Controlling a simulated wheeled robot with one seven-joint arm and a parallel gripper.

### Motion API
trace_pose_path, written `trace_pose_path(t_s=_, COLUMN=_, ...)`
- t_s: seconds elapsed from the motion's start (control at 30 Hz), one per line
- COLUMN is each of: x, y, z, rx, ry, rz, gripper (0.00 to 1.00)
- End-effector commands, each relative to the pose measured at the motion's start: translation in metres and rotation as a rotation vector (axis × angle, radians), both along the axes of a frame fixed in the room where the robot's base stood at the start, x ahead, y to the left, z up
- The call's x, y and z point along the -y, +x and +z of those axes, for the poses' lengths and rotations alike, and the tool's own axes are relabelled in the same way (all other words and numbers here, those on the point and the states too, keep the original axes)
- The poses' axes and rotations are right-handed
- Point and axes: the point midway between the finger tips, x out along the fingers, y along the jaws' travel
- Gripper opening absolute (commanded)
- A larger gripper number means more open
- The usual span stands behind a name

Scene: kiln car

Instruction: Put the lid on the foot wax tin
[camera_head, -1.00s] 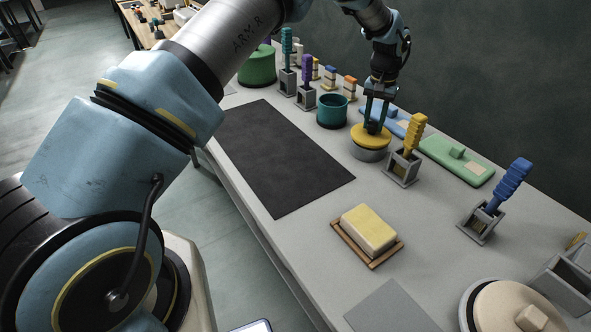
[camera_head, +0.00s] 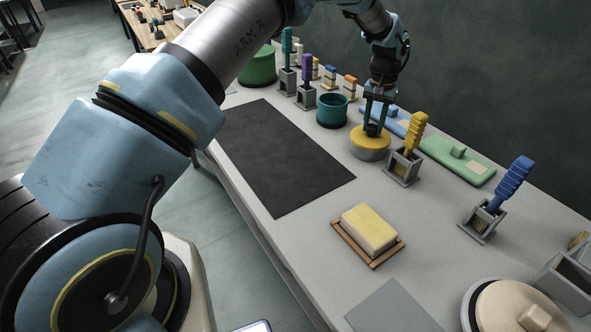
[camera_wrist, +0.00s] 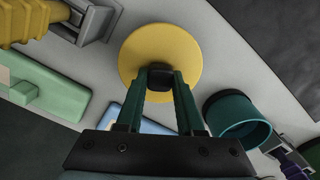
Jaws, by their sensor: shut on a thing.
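The fingers also show in the wrist view (camera_wrist: 160,84).
A teal open pot (camera_head: 332,111) stands to the left of the lid. A yellow-handled brush in a grey holder (camera_head: 404,165) stands close on the right. Green (camera_head: 457,160) and blue (camera_head: 391,122) boards lie behind. The dark mat (camera_head: 275,155) is bare.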

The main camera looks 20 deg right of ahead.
Motion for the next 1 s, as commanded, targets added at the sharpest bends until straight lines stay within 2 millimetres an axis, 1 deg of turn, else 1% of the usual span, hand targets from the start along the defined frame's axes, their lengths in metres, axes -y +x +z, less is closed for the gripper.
trace_pose_path(t_s=0.13, x=0.0001, y=0.0000, z=0.0006, rx=0.001, ry=-0.001, rz=0.000, gripper=0.00)
trace_pose_path(t_s=0.17, x=0.0001, y=0.0000, z=0.0006, rx=0.000, ry=0.000, rz=0.000, gripper=0.37)
trace_pose_path(t_s=0.47, x=0.0002, y=-0.0001, z=0.0006, rx=0.000, ry=0.000, rz=0.000, gripper=0.71)
trace_pose_path(t_s=1.0, x=0.0001, y=-0.0001, z=0.0004, rx=0.000, ry=0.000, rz=0.000, gripper=0.71)
